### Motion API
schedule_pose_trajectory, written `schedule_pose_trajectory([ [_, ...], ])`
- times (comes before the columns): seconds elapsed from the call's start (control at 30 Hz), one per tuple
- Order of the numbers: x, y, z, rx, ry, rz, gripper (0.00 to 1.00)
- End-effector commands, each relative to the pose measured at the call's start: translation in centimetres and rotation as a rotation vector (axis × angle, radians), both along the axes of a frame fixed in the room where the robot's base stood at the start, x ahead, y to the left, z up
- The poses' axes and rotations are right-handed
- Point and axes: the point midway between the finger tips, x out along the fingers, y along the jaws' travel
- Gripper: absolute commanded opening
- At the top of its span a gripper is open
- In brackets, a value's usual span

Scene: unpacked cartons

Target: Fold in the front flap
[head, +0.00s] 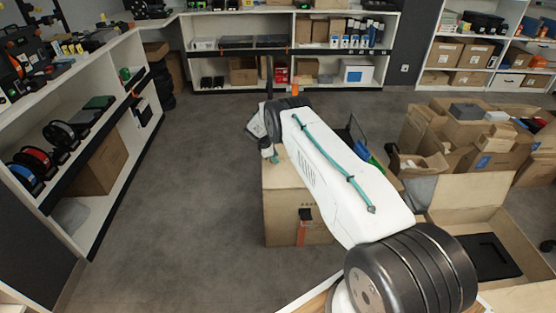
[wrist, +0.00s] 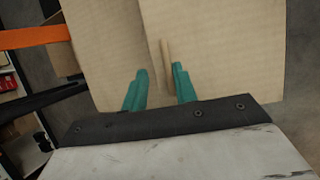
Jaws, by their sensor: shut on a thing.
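A brown carton (head: 283,218) stands on the floor under my arm in the head view. My arm covers much of its top, so I cannot tell how its flaps stand there. In the wrist view, my gripper (wrist: 160,69) has its two teal fingers close together at a cardboard flap (wrist: 215,45). The fingers are shut on the flap, with a thin cardboard edge showing between them. Another cardboard panel (wrist: 105,50) lies to the left of it. In the head view my gripper is mostly hidden behind my arm.
An open carton (head: 455,195) with a dark insert stands at the right. More open cartons (head: 460,130) crowd behind it. A white shelf unit (head: 118,50) runs along the left, and shelves (head: 215,92) line the back wall. The grey floor (head: 195,200) left of the carton is clear.

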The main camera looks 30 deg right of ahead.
Motion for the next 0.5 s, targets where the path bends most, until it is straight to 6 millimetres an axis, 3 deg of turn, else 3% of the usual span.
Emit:
schedule_pose_trajectory([
  [0.03, 0.8, 0.6, 1.6, -0.001, -0.019, 0.006, 0.17],
  [0.2, 0.7, 1.4, 3.8, -0.002, -0.019, 0.005, 0.17],
  [0.5, 0.6, 1.7, 4.7, -0.003, -0.020, 0.003, 0.20],
])
